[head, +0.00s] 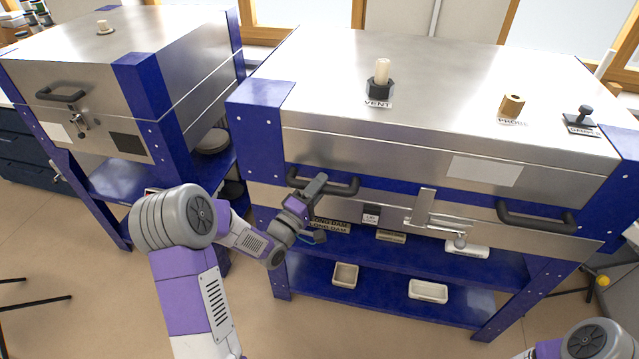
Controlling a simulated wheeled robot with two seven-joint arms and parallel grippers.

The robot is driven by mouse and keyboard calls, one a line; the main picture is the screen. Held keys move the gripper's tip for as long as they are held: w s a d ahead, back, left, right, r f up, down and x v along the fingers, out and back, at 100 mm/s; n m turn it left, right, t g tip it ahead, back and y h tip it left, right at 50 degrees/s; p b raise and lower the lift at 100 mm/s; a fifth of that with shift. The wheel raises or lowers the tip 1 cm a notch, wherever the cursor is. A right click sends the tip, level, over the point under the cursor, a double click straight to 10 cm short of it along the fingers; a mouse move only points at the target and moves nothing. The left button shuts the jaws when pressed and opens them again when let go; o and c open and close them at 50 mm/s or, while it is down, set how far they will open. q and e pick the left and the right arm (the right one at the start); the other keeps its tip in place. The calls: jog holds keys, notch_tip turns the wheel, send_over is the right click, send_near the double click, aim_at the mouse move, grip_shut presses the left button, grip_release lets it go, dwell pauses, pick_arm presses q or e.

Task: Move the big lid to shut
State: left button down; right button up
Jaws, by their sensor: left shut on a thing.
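The big kiln's lid (420,90) is a wide brushed-metal top with blue corners. It lies about level over the kiln body; I cannot tell whether its rim is fully seated. Its front has a dark left handle (345,188) and a dark right handle (537,219), with a metal latch (440,222) between them. My left gripper (310,187) is shut on the left handle, near its left end; its fingertips are partly hidden against the dark handle. Only part of my right arm shows at the bottom right, and its gripper is out of view.
On the lid stand a vent plug (380,82), a probe plug (512,105) and a dark knob (581,116). A smaller kiln (100,70) stands at the left. A blue shelf (385,296) below holds small trays. The floor (90,315) at front left is mostly clear.

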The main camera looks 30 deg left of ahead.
pick_arm(q)
jog(key=shift+s+f, duration=0.15)
jog(key=shift+f, duration=0.65)
jog(key=c, duration=0.9)
grip_release()
jog(key=shift+r, duration=0.1)
jog(key=p+v, duration=0.1)
jog(key=v, duration=0.6)
jog(key=shift+s+a+r, duration=0.1)
jog(key=shift+s+r, duration=0.05)
jog(key=shift+s, duration=0.1)
